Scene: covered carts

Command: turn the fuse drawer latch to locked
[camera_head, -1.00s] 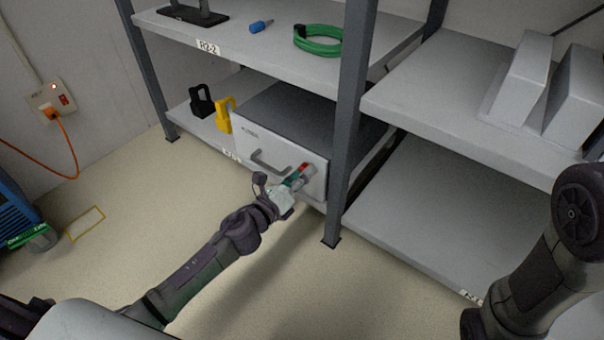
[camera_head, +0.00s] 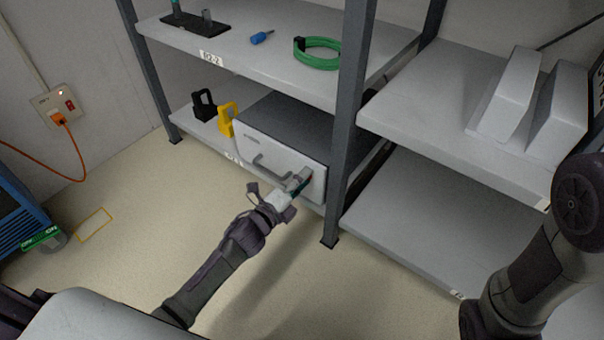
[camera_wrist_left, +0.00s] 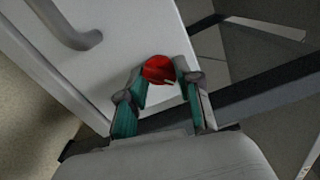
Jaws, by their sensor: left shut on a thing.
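The fuse drawer (camera_head: 256,149) is a box with a white front and dark top on the lower shelf. Its front carries a grey bar handle (camera_head: 271,166). The red latch (camera_wrist_left: 158,69) sits on the front beside the handle in the left wrist view. My left gripper (camera_head: 302,178) is at the drawer front, to the right of the handle. In the left wrist view its two fingers (camera_wrist_left: 160,82) are on either side of the latch, shut on it. The latch is mostly hidden by the fingers in the head view. My right gripper is not in view; only its arm shows at the right.
A yellow padlock (camera_head: 227,119) and a black padlock (camera_head: 203,105) stand left of the drawer. A grey shelf post (camera_head: 347,130) rises close to the right of my left gripper. A green cable coil (camera_head: 317,53) lies on the shelf above.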

